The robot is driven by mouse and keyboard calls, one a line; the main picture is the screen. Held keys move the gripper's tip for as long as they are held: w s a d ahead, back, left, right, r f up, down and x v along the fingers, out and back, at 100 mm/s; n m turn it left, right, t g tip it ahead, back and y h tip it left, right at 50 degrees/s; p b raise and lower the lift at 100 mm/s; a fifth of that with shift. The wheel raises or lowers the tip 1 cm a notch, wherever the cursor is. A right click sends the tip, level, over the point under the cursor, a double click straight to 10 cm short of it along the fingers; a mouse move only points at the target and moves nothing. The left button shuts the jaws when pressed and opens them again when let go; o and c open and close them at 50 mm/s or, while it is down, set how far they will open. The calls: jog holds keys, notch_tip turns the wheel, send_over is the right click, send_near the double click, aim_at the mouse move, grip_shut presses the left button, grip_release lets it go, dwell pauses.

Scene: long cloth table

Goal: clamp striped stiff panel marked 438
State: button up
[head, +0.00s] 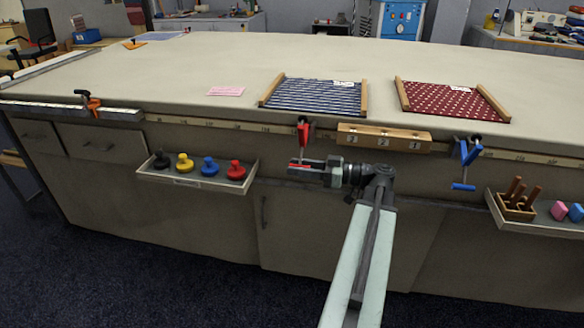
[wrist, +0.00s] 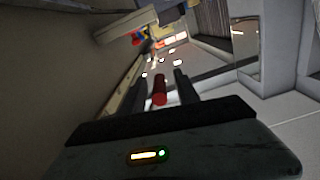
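A blue-and-white striped panel (head: 318,96) lies flat near the table's front edge, with wooden strips along its left and right sides. Its white label is too small to read. A red clamp (head: 303,132) sits on the front edge just below the panel. My gripper (head: 299,166) is under the tabletop edge, at the red clamp's lower handle. In the wrist view a red handle (wrist: 160,90) stands between the two fingers of my gripper (wrist: 160,82), with a gap on each side. The fingers are open; contact with the handle is not visible.
A red dotted panel (head: 452,100) lies to the right. A blue clamp (head: 465,158) and an orange clamp (head: 92,104) sit on the front edge. A wooden numbered block (head: 384,137) is right of the red clamp. A tray of coloured knobs (head: 195,179) juts out at left.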

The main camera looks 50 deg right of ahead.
jog(key=shift+x, duration=1.1)
grip_shut()
dwell(0.6)
